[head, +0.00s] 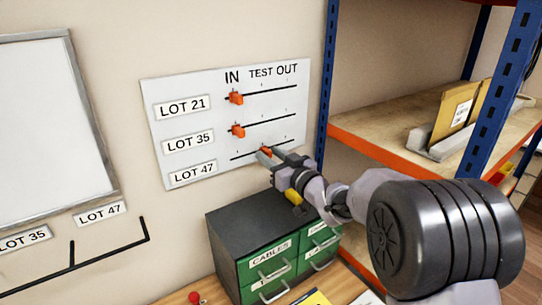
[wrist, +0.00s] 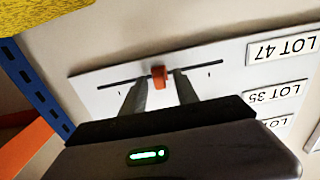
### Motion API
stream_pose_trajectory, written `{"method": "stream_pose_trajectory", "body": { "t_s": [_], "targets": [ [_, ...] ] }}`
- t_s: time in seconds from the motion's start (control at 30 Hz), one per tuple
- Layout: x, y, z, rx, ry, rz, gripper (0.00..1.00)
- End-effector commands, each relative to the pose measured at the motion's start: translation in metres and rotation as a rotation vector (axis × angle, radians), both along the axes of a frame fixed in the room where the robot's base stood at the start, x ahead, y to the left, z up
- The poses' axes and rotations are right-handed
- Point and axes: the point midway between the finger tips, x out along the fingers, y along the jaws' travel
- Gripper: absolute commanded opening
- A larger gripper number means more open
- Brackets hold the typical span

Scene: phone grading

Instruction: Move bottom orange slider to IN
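The white board (head: 215,105) on the wall has three slider rows under IN, TEST and OUT. The bottom orange slider (head: 265,151), in the LOT 47 row, sits near the middle of its track, around the TEST column. It also shows in the wrist view (wrist: 159,76), where the picture is turned over and LOT 47 is at the right. My gripper (head: 266,155) is at this slider. In the wrist view its two fingers (wrist: 160,82) stand apart, one on each side of the slider, with a small gap showing on both sides.
The LOT 21 slider (head: 236,98) and LOT 35 slider (head: 238,131) sit at the IN end above. A green drawer cabinet (head: 270,262) stands below the board. A shelf unit with a blue post (head: 327,75) is close on the right.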

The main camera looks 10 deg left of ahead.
Motion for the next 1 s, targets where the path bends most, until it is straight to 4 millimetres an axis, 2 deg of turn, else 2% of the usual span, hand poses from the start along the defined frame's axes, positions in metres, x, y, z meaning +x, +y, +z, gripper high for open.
{"method": "stream_pose_trajectory", "body": {
  "t_s": [0.07,0.23,1.0],
  "targets": [
    [-0.0001,-0.0002,0.0000,0.000,0.000,0.000,0.32],
    [-0.0002,-0.0004,0.0000,0.000,0.000,0.000,0.00],
    [-0.0003,-0.0006,-0.0002,0.000,0.000,0.000,0.00]
  ]
}}
